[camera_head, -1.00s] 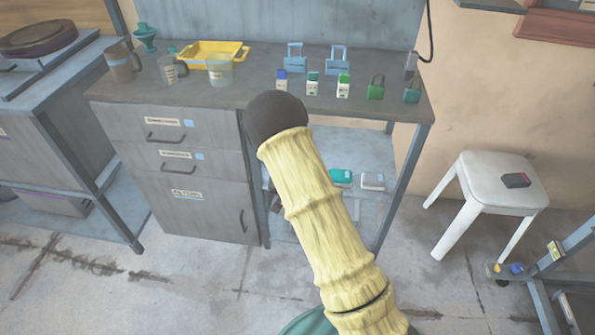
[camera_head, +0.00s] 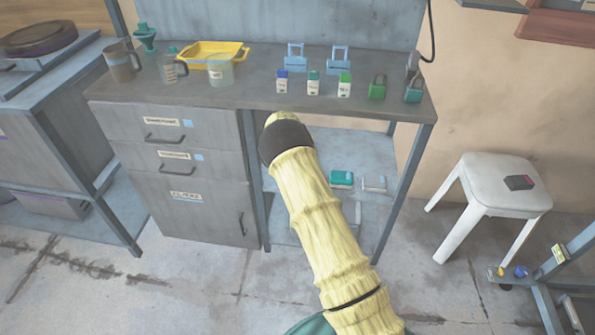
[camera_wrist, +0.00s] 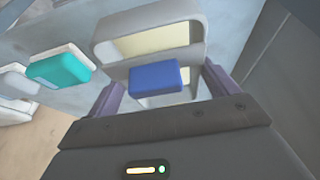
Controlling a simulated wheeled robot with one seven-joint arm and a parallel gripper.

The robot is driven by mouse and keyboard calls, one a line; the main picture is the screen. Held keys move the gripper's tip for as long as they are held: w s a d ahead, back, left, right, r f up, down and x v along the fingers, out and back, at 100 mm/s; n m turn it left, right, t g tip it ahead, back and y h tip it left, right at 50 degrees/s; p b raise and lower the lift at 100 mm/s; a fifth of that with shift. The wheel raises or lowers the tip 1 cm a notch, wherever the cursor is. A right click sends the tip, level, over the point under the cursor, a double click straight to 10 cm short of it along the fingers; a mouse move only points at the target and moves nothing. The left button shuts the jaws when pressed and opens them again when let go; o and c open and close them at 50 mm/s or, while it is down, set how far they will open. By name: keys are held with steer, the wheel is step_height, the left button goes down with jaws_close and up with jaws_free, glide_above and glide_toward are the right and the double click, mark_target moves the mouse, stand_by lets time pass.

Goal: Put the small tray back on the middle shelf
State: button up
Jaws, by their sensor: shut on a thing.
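In the wrist view, my gripper (camera_wrist: 159,78) has its two purple fingers on either side of a pale grey, rounded piece with cream-coloured openings, which I take to be the small tray (camera_wrist: 150,21). It is shut on this piece. A blue block (camera_wrist: 155,83) shows between the fingers, in front of the grey piece; I cannot tell whether it is fixed to it. In the head view my gripper and the held piece are hidden behind my yellow arm. The open shelf under the bench (camera_head: 372,150) lies behind the arm.
A teal box (camera_head: 341,178) and a pale box (camera_head: 374,184) lie under the bench; the teal one also shows in the wrist view (camera_wrist: 60,68). The benchtop (camera_head: 240,97) bears a yellow tray (camera_head: 240,50), jugs and small bottles. A white stool (camera_head: 490,185) stands right.

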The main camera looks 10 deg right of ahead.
steer(key=shift+f+b, duration=0.6)
steer(key=shift+f, duration=1.15)
steer(key=shift+r, duration=0.1)
steer(key=o, duration=1.1)
steer(key=shift+f, duration=0.2)
steer(key=shift+r, duration=0.1)
steer(key=p+v, duration=0.3)
steer(key=v, duration=0.9)
